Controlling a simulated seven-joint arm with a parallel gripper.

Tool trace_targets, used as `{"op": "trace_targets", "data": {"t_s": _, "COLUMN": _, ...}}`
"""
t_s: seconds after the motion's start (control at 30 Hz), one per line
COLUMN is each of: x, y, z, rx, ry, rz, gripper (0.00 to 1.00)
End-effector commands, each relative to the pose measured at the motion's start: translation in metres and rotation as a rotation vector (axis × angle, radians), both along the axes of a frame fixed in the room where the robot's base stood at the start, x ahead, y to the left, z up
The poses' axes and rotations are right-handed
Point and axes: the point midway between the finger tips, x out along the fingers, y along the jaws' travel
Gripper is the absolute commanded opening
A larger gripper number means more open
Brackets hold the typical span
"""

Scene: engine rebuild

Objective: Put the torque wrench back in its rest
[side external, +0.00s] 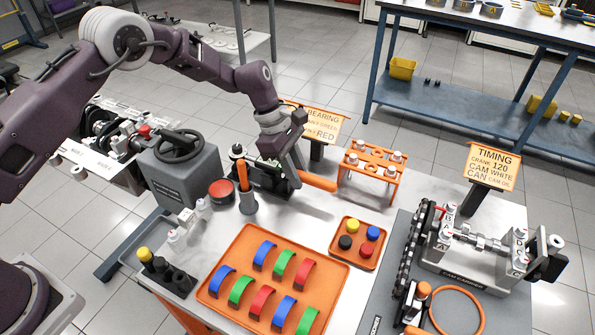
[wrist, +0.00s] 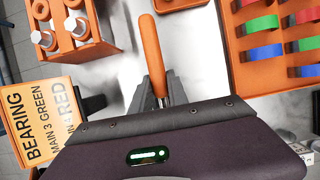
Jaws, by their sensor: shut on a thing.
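The torque wrench shows as an orange handle (side external: 318,181) at the middle of the side view, sticking out to the right of my gripper (side external: 296,172). The handle (wrist: 151,45) also shows in the wrist view, pointing away from my gripper (wrist: 158,88), with a short metal shaft between the fingers. My gripper is shut on the wrench, low over the white table. The wrench's far end is hidden by my gripper. A dark block (side external: 268,180) stands just left of my gripper; I cannot tell whether it is the rest.
The bearing sign (side external: 318,122) and orange bolt rack (side external: 372,168) stand close by. The orange tray (side external: 235,289) of colored shells and a small cap tray (side external: 342,252) lie in front.

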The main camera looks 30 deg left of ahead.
Motion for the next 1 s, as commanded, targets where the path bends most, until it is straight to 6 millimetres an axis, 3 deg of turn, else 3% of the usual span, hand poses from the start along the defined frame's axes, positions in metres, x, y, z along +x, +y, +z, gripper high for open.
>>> {"op": "trace_targets", "data": {"t_s": 0.67, "x": 0.0004, "y": -0.0002, "z": -0.0093, "rx": -0.001, "ry": -0.001, "rz": -0.001, "gripper": 0.00}}
{"op": "trace_targets", "data": {"t_s": 0.7, "x": 0.0005, "y": -0.0002, "z": -0.0096, "rx": -0.001, "ry": -0.002, "rz": 0.000, "gripper": 0.22}}
{"op": "trace_targets", "data": {"t_s": 0.73, "x": 0.0005, "y": -0.0003, "z": -0.0095, "rx": -0.001, "ry": -0.002, "rz": 0.000, "gripper": 0.28}}
{"op": "trace_targets", "data": {"t_s": 1.0, "x": 0.0002, "y": -0.0001, "z": -0.0098, "rx": 0.000, "ry": -0.001, "rz": -0.001, "gripper": 0.31}}
